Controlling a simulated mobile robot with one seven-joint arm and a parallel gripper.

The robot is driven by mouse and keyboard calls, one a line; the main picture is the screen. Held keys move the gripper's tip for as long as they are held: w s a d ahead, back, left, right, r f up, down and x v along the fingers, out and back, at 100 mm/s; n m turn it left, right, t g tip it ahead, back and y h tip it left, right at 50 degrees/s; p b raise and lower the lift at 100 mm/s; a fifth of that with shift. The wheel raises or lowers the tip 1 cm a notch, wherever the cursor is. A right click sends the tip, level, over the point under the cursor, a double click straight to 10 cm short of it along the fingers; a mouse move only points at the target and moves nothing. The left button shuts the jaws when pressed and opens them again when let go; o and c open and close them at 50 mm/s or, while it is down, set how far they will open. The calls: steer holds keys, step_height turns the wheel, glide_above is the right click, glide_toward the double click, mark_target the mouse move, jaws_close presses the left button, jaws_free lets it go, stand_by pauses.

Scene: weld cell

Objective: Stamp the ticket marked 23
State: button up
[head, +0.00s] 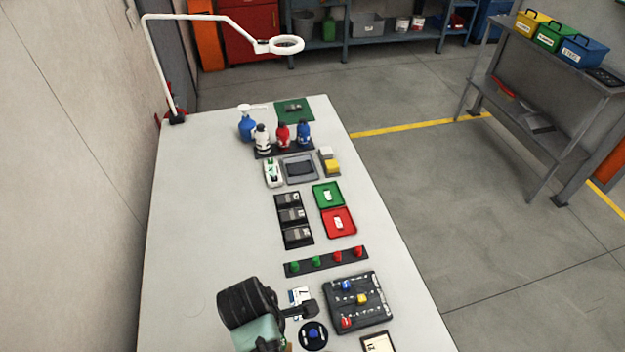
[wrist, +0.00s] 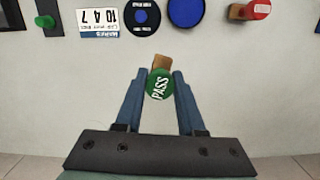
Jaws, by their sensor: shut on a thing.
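In the wrist view, my gripper (wrist: 162,76) is shut on a green round-topped stamp (wrist: 158,86) marked PASS, with a brown part showing beyond it. It is held over bare pale table. A round dark pad (wrist: 142,17) with a blue centre lies beyond the fingertips; it also shows in the head view (head: 313,335). Small white tickets lie in the green tray (head: 342,190) and the red tray (head: 353,225). Their marks are too small to read, and I cannot make out a 23. In the head view my arm covers part of the near table.
A white card (wrist: 98,22) with large digits lies left of the pad. A dark board (head: 380,315) with coloured pieces and a strip (head: 326,262) with green and red knobs are near. Bottles (head: 283,135) stand farther back. The table's left side is clear.

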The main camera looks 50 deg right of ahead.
steer(key=s+d+n+t+p, duration=0.1)
steer(key=s+d+n+p, duration=0.4)
steer(key=s+n, duration=0.4)
steer(key=f+n+b, duration=0.1)
steer(key=f+b, duration=0.1)
steer(key=f+n+b, duration=0.1)
steer(key=f+b, duration=0.1)
steer(key=f+n+b, duration=0.1)
steer(key=f+b, duration=0.1)
steer(key=shift+w+d+f, duration=0.1)
steer(key=shift+d, duration=0.15)
steer(key=shift+f+b, duration=0.45)
steer(key=shift+f, duration=0.05)
stand_by(0.9)
steer(key=shift+f, duration=0.1)
stand_by(1.5)
steer(key=shift+p, duration=0.3)
step_height(320, 180, up, 7)
steer(key=p, duration=0.7)
steer(key=shift+p, duration=0.3)
